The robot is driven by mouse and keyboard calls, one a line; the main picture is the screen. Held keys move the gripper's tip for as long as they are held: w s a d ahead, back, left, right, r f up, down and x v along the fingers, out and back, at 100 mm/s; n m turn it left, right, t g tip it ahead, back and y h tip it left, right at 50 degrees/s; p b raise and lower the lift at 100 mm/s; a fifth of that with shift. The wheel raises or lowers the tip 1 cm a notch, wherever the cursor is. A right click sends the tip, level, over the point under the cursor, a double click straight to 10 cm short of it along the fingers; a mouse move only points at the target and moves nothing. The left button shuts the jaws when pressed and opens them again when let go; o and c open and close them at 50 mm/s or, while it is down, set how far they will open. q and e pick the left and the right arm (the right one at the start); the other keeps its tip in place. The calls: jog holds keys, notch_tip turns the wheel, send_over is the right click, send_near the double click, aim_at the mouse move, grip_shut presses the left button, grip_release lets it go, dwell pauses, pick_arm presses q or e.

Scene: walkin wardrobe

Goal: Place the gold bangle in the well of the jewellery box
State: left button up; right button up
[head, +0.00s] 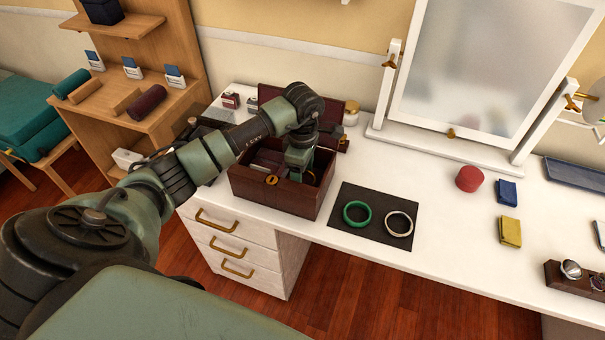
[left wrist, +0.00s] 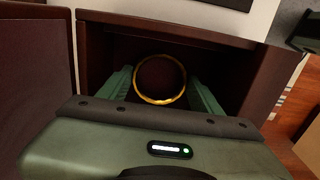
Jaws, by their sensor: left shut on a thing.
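The dark red-brown jewellery box (head: 277,198) stands open on the white counter, with its lid raised at the back. My left gripper (head: 300,172) reaches down into its right part; the fingertips are hidden by the box wall in the head view. In the left wrist view, the left gripper (left wrist: 158,85) has its two green fingers on either side of the gold bangle (left wrist: 158,102) and is shut on it. The bangle is over or within a dark, open well (left wrist: 215,55) of the box. Whether it touches the floor I cannot tell. My right gripper is not in view.
A dark mat (head: 374,226) with a green bangle (head: 357,214) and a pale silvery bangle (head: 399,224) lies right of the box. A white-framed mirror (head: 483,160) stands behind. A red round box (head: 469,178) and small blue and yellow boxes are farther right.

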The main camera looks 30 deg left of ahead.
pick_arm(q)
jog(key=shift+f, duration=0.1)
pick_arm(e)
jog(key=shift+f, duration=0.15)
pick_arm(q)
jog(key=o, duration=1)
jog(key=shift+f, duration=0.1)
jog(key=shift+c, duration=0.2)
jog(key=o, duration=0.4)
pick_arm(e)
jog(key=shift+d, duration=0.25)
pick_arm(q)
jog(key=shift+r, duration=0.2)
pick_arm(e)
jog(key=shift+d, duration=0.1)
pick_arm(q)
jog(key=shift+r, duration=0.2)
notch_tip(320, 180, up, 12)
jog(key=shift+f+b, duration=0.15)
jog(key=shift+b, duration=0.65)
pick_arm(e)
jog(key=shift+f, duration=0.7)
